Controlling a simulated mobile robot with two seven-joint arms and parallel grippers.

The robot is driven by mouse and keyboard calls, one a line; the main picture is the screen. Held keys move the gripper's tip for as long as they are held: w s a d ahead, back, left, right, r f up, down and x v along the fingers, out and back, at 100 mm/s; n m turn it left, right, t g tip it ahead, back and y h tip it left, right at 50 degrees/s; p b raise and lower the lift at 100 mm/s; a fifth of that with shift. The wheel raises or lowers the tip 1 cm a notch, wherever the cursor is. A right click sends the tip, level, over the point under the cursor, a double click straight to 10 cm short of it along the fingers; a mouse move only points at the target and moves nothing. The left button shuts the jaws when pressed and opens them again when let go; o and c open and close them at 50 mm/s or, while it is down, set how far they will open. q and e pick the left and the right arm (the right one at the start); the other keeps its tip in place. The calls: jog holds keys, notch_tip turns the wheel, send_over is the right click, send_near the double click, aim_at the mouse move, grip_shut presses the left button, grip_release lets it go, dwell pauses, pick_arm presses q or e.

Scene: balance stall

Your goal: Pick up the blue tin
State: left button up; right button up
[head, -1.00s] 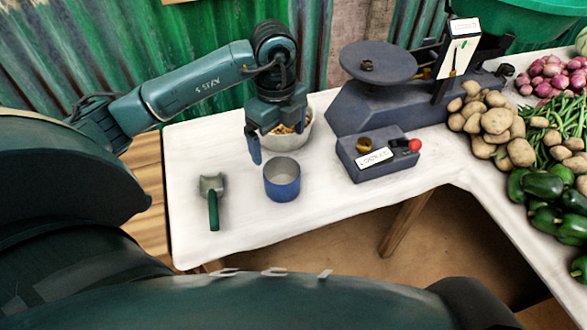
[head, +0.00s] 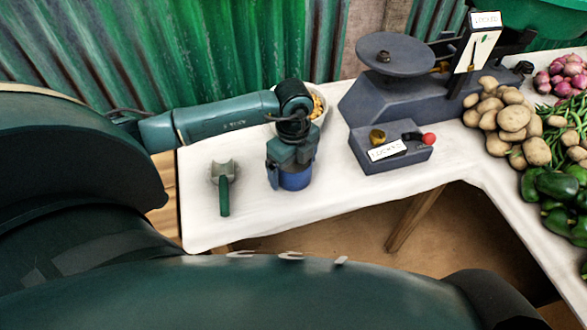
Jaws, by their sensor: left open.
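The blue tin (head: 296,181) stands upright on the white-covered table in the head view. My left gripper (head: 290,172) is directly over it and hides its rim and opening. The gripper is open, with one finger showing down the tin's left side; the other finger is hidden, so I cannot tell whether either touches the tin. My right gripper is not in view.
A green-handled scoop (head: 223,187) lies left of the tin. A bowl of yellowish pieces (head: 318,106) stands behind my left gripper. A dark scale (head: 400,92) and a block with a red knob (head: 391,147) are to the right. Potatoes (head: 511,122) lie farther right.

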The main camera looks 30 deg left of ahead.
pick_arm(q)
jog(key=shift+c, duration=0.6)
jog(key=c, duration=1)
jog(key=shift+o, duration=0.2)
